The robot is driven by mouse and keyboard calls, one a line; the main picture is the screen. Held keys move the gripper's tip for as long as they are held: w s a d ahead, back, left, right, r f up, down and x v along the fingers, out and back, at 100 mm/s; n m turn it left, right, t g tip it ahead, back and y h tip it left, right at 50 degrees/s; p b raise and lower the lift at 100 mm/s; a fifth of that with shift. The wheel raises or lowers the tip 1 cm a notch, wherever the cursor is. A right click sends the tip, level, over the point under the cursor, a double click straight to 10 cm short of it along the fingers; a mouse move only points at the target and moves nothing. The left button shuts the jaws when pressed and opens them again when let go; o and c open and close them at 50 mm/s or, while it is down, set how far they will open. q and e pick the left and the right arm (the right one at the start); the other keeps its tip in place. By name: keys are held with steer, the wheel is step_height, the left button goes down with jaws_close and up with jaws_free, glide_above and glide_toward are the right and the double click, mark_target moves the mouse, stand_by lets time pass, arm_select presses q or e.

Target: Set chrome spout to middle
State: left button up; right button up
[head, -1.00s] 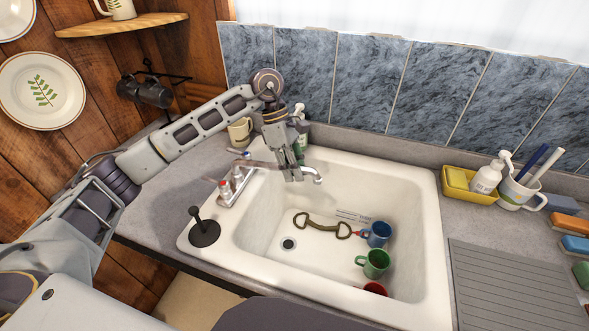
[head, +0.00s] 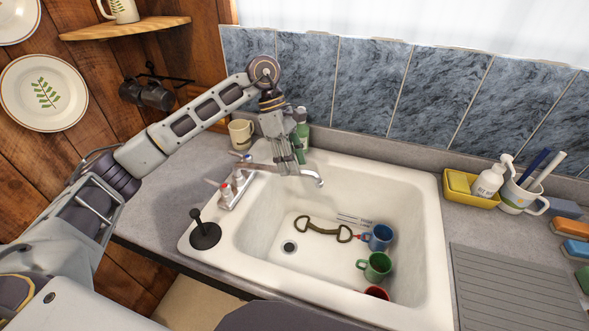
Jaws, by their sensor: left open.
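The chrome spout (head: 309,175) reaches from the faucet base (head: 232,189) at the sink's left rim out over the white sink (head: 431,200). Its tip bends down above the basin's upper left part. My left gripper (head: 289,171) points down at the spout's outer half, with its fingers overlapping the spout in the head view. The gripper is open. It hides part of the spout, and I cannot tell whether the fingers touch it. My right gripper is not in view.
In the basin lie a bit-like metal piece (head: 322,230), a blue mug (head: 379,237), a green mug (head: 375,267) and a red one (head: 376,292). A black plunger (head: 205,235) stands on the left rim. A cream mug (head: 241,134) and a green bottle (head: 302,132) stand behind.

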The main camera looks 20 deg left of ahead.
arm_select(q)
steer(key=v, duration=0.8)
steer(key=shift+r, duration=0.3)
steer(key=shift+f, duration=0.1)
